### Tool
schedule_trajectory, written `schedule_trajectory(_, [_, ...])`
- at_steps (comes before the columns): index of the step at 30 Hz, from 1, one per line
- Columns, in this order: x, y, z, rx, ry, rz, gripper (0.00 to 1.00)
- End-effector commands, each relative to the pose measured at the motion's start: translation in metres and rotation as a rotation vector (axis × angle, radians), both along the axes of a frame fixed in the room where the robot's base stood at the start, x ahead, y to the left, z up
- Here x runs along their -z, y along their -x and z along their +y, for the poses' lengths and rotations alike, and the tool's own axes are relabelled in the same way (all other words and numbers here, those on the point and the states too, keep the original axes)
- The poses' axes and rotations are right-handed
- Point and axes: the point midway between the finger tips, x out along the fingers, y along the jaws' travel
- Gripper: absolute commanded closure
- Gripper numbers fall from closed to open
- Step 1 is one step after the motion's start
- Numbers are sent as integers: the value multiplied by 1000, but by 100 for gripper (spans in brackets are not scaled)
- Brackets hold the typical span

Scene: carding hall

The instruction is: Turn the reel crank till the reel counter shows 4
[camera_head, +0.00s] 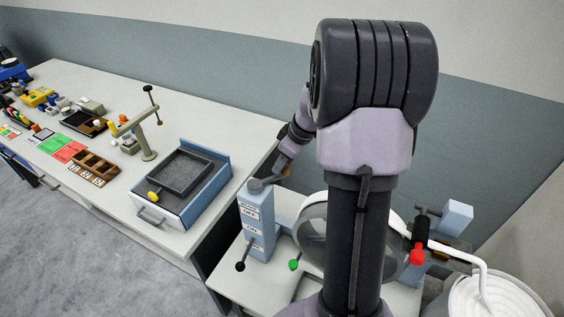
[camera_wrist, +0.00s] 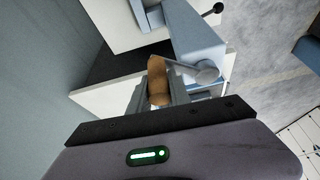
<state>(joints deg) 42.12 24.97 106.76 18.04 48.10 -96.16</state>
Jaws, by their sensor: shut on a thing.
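A crank with a grey arm (camera_wrist: 190,68) sits on top of a blue post (camera_head: 257,222), pivoting on a round grey hub (camera_wrist: 206,73). My gripper (camera_wrist: 159,94) is shut on the brown crank handle (camera_wrist: 157,70), with one finger on each side. In the head view my gripper (camera_head: 284,170) is just behind and right of the post's top, and the crank arm (camera_head: 264,184) points toward it. White labels (camera_head: 250,222) run down the post's front, too small to read. I cannot make out a counter number.
A black-knobbed lever (camera_head: 241,265) and a green-knobbed lever (camera_head: 295,264) stand near the post. A large round drum (camera_head: 312,235) is partly hidden behind my arm. A red-handled part (camera_head: 417,255) is at right. A long bench (camera_head: 110,200) with a blue tray (camera_head: 205,190) stands left.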

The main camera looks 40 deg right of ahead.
Motion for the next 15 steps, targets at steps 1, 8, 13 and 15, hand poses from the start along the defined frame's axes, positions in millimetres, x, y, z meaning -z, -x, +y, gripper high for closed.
schedule_trajectory(1, [0,0,0,0,1,0,100])
schedule_trajectory(8, [0,0,0,0,1,-1,100])
schedule_trajectory(13, [1,-6,-1,-55,0,-2,100])
schedule_trajectory(15, [1,-16,-2,-152,0,-2,100])
